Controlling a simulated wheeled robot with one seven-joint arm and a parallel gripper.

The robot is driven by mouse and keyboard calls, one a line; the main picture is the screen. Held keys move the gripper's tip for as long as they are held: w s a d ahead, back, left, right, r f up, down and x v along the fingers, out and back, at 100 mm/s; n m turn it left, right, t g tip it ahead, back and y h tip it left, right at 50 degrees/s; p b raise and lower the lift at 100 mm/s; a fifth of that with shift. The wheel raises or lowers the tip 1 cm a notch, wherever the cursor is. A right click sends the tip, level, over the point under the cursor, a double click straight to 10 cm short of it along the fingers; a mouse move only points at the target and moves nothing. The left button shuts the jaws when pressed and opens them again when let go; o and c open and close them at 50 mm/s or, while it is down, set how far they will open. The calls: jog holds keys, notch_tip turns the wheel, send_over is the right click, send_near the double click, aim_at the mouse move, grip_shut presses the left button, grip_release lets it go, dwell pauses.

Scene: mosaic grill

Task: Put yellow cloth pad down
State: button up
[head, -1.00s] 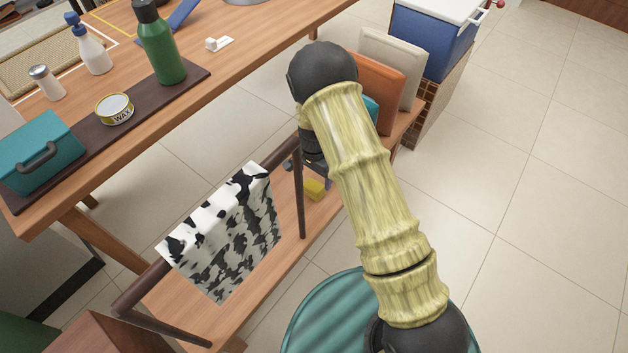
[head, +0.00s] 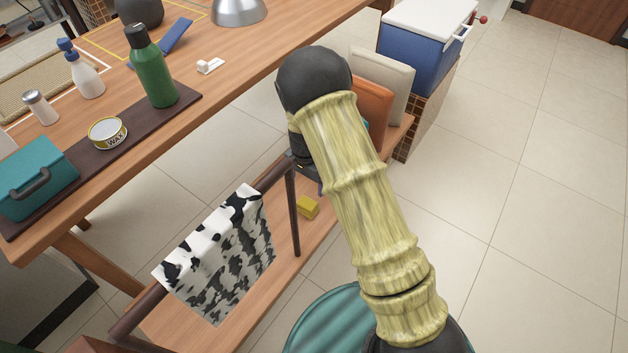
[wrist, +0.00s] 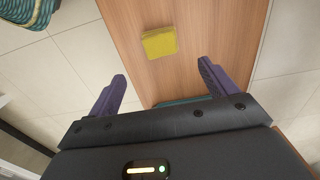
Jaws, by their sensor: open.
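The yellow cloth pad (wrist: 159,43) lies flat on the wooden bench top (wrist: 200,22) in the wrist view, beyond my fingertips. It also shows in the head view (head: 307,207) as a small yellow block on the low wooden bench, near a dark rail post. My gripper (wrist: 162,85) is open, with two purple fingers spread wide and nothing between them. The pad is apart from both fingers. In the head view my arm hides most of the gripper.
A cow-print cloth (head: 225,255) hangs over the dark rail along the bench. Orange (head: 372,108) and beige (head: 382,83) cushions stand at the bench's far end. A teal edge (wrist: 185,101) shows just below the fingertips. Tiled floor at right is clear.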

jog(key=s+d+r+n+t, duration=0.1)
jog(key=s+d+r+n, duration=0.1)
jog(key=s+d+r, duration=0.3)
jog(key=s+d+r+n, duration=0.15)
jog(key=d+r, duration=0.25)
jog(key=r, duration=0.4)
jog(key=s+d+r+n, duration=0.2)
jog(key=s+d+r, duration=0.1)
jog(key=s, duration=0.3)
jog(key=s+d+r+n+t, duration=0.1)
jog(key=s+d+r+n, duration=0.1)
jog(key=s, duration=0.4)
jog(key=shift+s+d+r+t, duration=0.3)
jog(key=shift+d+r, duration=0.35)
jog(key=shift+r, duration=0.25)
jog(key=shift+w, duration=0.1)
dwell(1.1)
